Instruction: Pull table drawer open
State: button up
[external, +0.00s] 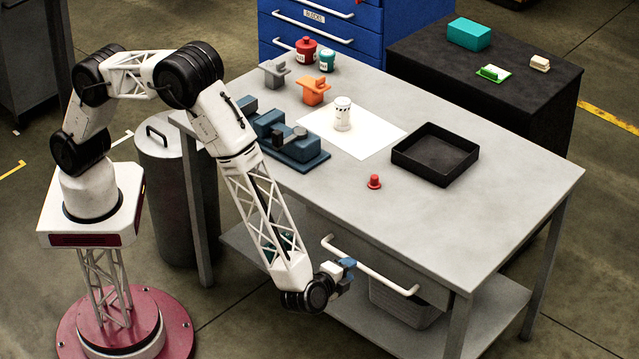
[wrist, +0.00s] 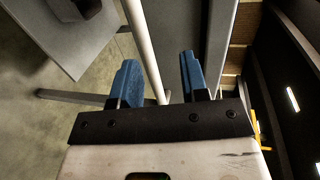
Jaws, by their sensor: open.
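The table drawer (external: 375,247) sits under the front edge of the grey worktable and looks shut. Its long white bar handle (external: 375,272) stands out from the drawer front. My gripper (external: 347,270) is at the left part of this handle, low in front of the table. In the wrist view, the white handle (wrist: 145,45) runs between the two blue fingers of my gripper (wrist: 160,78). The fingers are apart, one on each side of the bar, with gaps showing. Whether either finger touches the bar cannot be told.
On the worktable (external: 500,200) are a black tray (external: 435,155), a red knob piece (external: 374,181), a white cylinder (external: 342,114) on a white sheet, and a blue fixture (external: 290,145). A basket (external: 405,302) stands on the lower shelf. Floor in front is clear.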

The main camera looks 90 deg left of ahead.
aim_at(365, 268)
jog(key=shift+d+f+t, duration=0.3)
jog(key=shift+d+f, duration=0.5)
jog(key=shift+f, duration=0.25)
jog(key=shift+w, duration=0.1)
jog(key=shift+x, duration=3.9)
grip_shut()
